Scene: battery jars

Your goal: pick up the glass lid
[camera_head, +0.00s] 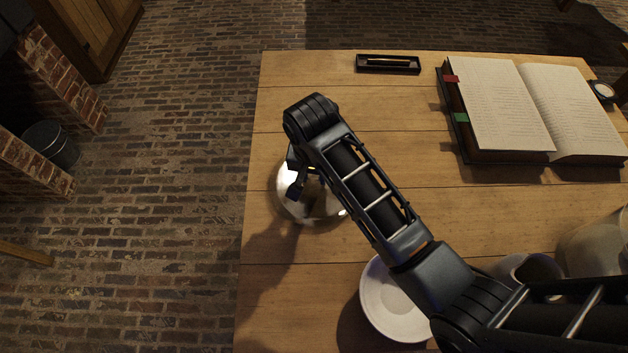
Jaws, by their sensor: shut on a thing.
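A round, shiny, see-through piece that looks like the glass lid (318,207) shows at the left side of the wooden table, partly hidden under my arm. My gripper (296,182) points down over its left part, with its fingers shut on it. My wrist covers the fingertips' grip, and I cannot tell whether the lid touches the table.
A white dish (388,308) lies on the wooden table (290,290) in front. A cup (537,268) and a pale jar (597,247) stand at the right, partly behind my arm. An open book (500,105) and a pen tray (388,64) lie at the back.

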